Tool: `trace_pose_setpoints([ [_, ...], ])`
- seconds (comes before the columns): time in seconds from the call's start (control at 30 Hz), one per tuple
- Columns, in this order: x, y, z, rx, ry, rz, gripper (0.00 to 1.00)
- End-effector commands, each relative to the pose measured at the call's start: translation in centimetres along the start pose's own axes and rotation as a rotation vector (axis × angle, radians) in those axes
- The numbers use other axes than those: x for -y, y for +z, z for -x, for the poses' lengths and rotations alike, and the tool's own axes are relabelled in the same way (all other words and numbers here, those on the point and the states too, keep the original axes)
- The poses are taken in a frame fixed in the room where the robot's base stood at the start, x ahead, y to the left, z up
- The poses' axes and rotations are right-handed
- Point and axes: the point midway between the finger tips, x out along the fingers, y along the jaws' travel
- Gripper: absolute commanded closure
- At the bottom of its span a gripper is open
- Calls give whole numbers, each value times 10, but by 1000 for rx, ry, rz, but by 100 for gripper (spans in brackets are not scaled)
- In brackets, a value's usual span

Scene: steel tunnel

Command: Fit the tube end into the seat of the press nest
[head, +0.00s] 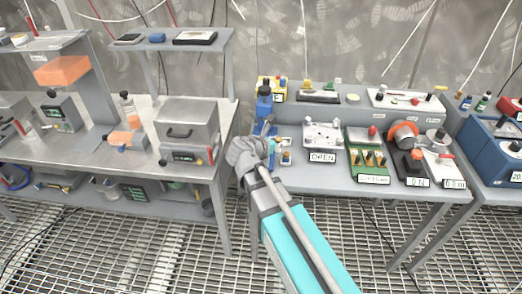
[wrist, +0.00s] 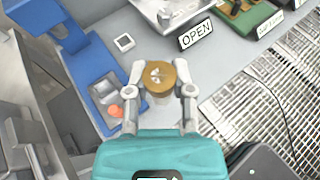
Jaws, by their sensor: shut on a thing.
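In the wrist view my gripper (wrist: 159,82) is shut on a round brass-coloured piece with a pale body below it, which I take to be the tube end (wrist: 160,76). Its flat top faces the camera, and its lower end is hidden. A blue press-like frame (wrist: 78,68) stands to the left of the gripper, with grey parts and a small orange piece (wrist: 116,111) inside it. I cannot make out the seat of the nest. In the head view the blue frame (head: 264,103) is just beyond my gripper (head: 267,141), whose fingers are mostly hidden by my arm.
A silver device (head: 322,133) with an OPEN label stands right of the blue frame. Further right are a green board (head: 368,158) and an orange-headed device (head: 404,137). A grey box (head: 187,124) sits on the left bench. Bare bench lies between the gripper and the OPEN label.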

Motion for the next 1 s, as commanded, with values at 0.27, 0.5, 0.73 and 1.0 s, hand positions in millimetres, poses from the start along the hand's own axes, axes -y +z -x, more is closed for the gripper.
trace_pose_setpoints([
  [0.27, 16, 26, -21, 0, -33, -15, 98],
  [0.5, 17, 25, -22, 0, -33, -16, 98],
  [0.73, 11, 23, -23, 0, -32, -15, 98],
  [1.0, -24, 9, -35, 0, -30, -15, 98],
])
